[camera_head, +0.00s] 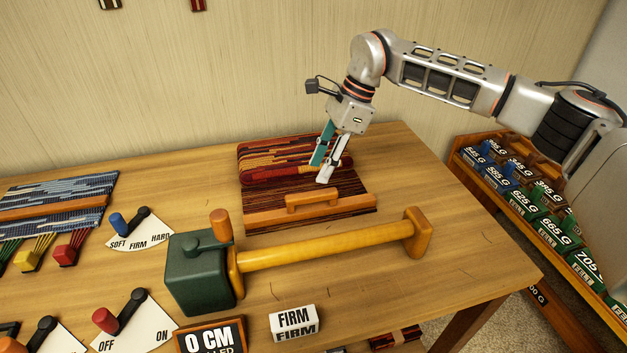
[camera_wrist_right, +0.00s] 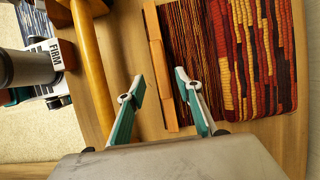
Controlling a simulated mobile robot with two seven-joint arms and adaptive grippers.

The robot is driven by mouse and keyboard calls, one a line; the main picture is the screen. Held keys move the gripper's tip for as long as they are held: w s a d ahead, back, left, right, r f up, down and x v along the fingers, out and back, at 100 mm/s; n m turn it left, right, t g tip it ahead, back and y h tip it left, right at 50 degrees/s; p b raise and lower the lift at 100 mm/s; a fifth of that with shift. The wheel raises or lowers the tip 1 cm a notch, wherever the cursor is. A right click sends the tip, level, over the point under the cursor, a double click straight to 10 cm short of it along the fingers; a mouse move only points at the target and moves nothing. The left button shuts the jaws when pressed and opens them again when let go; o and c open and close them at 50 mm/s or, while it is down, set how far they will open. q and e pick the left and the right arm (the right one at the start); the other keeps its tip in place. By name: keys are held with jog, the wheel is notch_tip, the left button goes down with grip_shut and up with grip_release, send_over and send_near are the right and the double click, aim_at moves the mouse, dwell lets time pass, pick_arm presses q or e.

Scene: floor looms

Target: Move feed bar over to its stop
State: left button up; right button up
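An orange wooden bar with a raised handle (camera_head: 312,202) lies across the near edge of the dark striped threads on the small loom. No part is labelled as the feed bar; this bar may be it. Its stop cannot be made out. My right gripper (camera_head: 318,172) is open and empty above the threads, just behind the bar in the head view. In the right wrist view the wooden bar (camera_wrist_right: 158,60) runs between the spread fingertips (camera_wrist_right: 158,76); contact is not visible. A red rod-like piece (camera_head: 275,173) lies by the woven cloth. My left gripper is not in view.
A yellow roller (camera_head: 325,246) with a dark green box (camera_head: 200,273) lies in front of the loom. A FIRM block (camera_head: 294,322), a 0 CM sign (camera_head: 210,337) and lever dials (camera_head: 140,232) stand nearby. A rack of weights (camera_head: 545,215) is at right. The tabletop's right side is clear.

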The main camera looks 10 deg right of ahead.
jog(key=shift+v, duration=2.1)
